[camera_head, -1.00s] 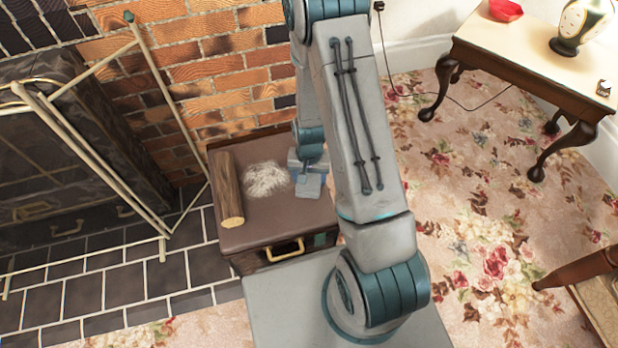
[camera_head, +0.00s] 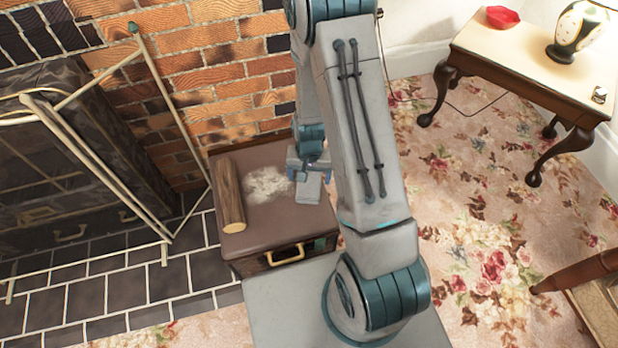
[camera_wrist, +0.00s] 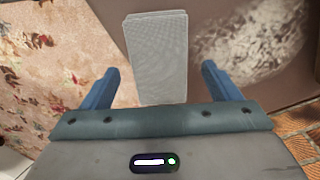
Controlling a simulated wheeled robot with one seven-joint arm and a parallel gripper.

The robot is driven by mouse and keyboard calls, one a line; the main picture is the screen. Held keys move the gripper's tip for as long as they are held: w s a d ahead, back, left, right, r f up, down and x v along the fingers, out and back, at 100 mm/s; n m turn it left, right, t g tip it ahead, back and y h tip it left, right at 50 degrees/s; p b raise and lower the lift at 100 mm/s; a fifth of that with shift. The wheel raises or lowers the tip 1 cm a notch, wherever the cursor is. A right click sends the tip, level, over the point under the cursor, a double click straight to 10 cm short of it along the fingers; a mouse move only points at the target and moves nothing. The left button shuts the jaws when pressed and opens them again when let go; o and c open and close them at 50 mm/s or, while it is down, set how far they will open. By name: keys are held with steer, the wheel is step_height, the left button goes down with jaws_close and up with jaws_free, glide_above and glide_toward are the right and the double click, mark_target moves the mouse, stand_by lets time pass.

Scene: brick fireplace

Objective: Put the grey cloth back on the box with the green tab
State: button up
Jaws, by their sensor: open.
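The box (camera_head: 275,225) is brown, with a brass handle and a green tab (camera_head: 320,243) on its front face. The grey cloth (camera_head: 308,188) is a small flat rectangle at the box's right side; in the wrist view the cloth (camera_wrist: 156,55) overlaps the brown top near its edge with the carpet. My gripper (camera_head: 308,168) is open above the box's right side. In the wrist view its blue fingers (camera_wrist: 160,85) stand apart on either side of the cloth's near end, with gaps. I cannot tell the height between fingers and cloth.
A log (camera_head: 228,195) lies on the box's left side, beside a whitish patch (camera_head: 268,186). A brass-framed fire screen (camera_head: 100,165) and brick wall (camera_head: 215,70) stand left and behind. A side table (camera_head: 510,65) stands at the back right on open floral carpet.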

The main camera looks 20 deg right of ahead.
step_height(320, 180, up, 8)
steer(key=r+p, duration=0.1)
steer(key=p, duration=0.2)
step_height(320, 180, up, 13)
steer(key=n, duration=0.2)
glide_above(309, 182)
steer(key=s, duration=0.5)
steer(key=s+r+n+t, duration=0.1)
steer(key=s+r+n, duration=0.1)
steer(key=s+r, duration=0.6)
steer(key=shift+s+a+r+n, duration=0.2)
steer(key=shift+s+r+n, duration=0.1)
steer(key=shift+r, duration=0.3)
step_height(309, 182, up, 32)
steer(key=t+p, duration=0.1)
steer(key=p, duration=2.8)
steer(key=shift+d+r+t, duration=0.25)
steer(key=shift+t, duration=0.15)
